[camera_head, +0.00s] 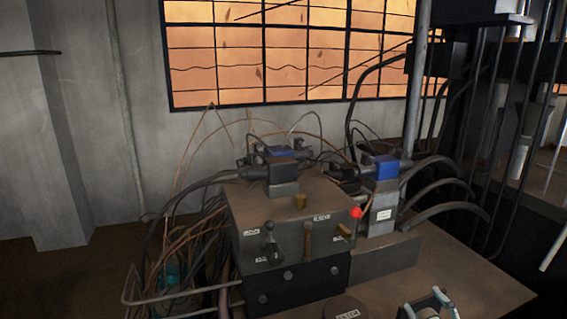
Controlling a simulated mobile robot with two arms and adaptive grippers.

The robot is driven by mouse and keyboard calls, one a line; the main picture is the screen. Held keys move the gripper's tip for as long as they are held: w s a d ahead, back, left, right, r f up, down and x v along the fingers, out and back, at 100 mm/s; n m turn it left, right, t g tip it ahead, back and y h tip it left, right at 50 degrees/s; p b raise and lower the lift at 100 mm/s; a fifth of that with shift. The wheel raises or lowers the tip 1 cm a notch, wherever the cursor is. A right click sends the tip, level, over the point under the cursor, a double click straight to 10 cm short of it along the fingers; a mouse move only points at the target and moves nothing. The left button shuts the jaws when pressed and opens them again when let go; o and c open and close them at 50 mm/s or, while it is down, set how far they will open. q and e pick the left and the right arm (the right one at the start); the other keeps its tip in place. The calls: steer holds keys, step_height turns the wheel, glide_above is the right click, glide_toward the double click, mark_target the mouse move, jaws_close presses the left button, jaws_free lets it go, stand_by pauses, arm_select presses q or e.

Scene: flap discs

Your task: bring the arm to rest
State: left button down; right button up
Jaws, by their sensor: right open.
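My right gripper (426,303) shows at the bottom edge, right of centre, over the brown bench top. Its light blue-grey fingers are apart, and I see nothing held between them. The lower part of this gripper is cut off by the frame. A dark round disc (347,308) with a small label lies at the bottom edge, to the left of the gripper and apart from it. My left gripper is not in view.
A brown control box (290,205) with levers and a red knob (355,213) stands behind the disc. A valve block with a blue top (384,168) and thick hoses stand to its right. Loose cables hang at left. The bench top (465,275) at right is bare.

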steer(key=s+d+f+m+g+h, duration=0.2)
steer(key=s+f+g, duration=0.1)
steer(key=f, duration=0.9)
steer(key=s+d+f+m+g+h, duration=0.1)
steer(key=s+f+m+g+h, duration=0.15)
steer(key=f, duration=1.05)
steer(key=s+d+f+m+g+h, duration=0.15)
steer(key=s+f, duration=0.25)
steer(key=f, duration=0.8)
steer(key=s+a+f+m+g, duration=0.1)
steer(key=s+a+f+g, duration=0.15)
steer(key=s+f, duration=0.65)
steer(key=s+a+f+g, duration=0.2)
steer(key=s+f+g, duration=0.2)
steer(key=s+f, duration=0.45)
steer(key=s+a+f+g, duration=0.2)
steer(key=s+f, duration=0.1)
steer(key=s, duration=0.6)
steer(key=s+a+f+g, duration=0.3)
steer(key=s, duration=0.6)
steer(key=shift+s+a+f, duration=0.35)
steer(key=shift+s+f, duration=0.05)
